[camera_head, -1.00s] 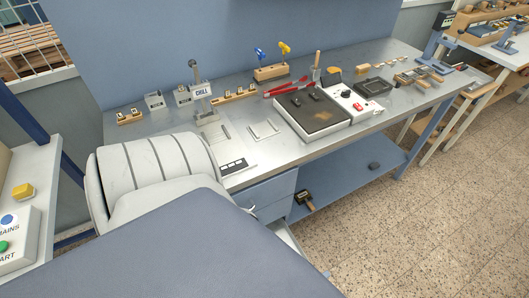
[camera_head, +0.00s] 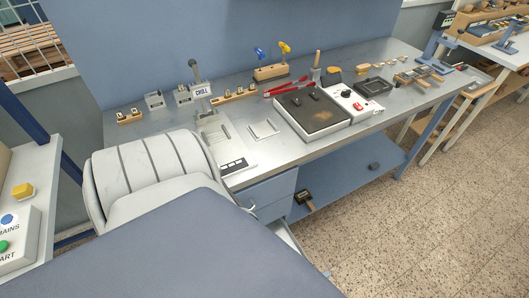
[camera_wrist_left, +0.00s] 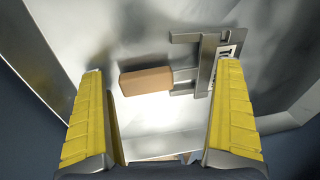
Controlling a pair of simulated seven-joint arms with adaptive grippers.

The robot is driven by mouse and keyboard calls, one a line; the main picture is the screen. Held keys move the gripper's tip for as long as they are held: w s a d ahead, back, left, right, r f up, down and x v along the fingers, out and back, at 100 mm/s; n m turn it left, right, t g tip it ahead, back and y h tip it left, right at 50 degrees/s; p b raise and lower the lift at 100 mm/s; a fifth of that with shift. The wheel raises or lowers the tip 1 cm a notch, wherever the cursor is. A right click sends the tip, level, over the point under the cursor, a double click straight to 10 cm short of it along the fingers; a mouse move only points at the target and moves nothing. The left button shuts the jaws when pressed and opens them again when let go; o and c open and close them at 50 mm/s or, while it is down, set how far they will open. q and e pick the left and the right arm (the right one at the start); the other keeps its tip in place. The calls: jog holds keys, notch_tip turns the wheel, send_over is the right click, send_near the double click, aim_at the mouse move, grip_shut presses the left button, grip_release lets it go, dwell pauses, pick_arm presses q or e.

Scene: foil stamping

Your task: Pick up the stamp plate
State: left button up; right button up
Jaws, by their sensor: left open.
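In the left wrist view my left gripper (camera_wrist_left: 161,70) is open, with its two ridged yellow fingers apart and nothing between their pads. A wooden handle (camera_wrist_left: 145,81) lies ahead of the gap between the fingertips. It joins a forked metal holder (camera_wrist_left: 206,66) to its right, beside a pale plate with dark lettering (camera_wrist_left: 229,57), which I take for the stamp plate. The lettering is too small to read, and I cannot tell contact with the fingers. Neither gripper shows in the head view.
A grey padded form (camera_head: 150,170) fills the near left. The bench's front edge is mostly clear.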

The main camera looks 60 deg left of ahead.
pick_arm(q)
jog(key=c, duration=2.1)
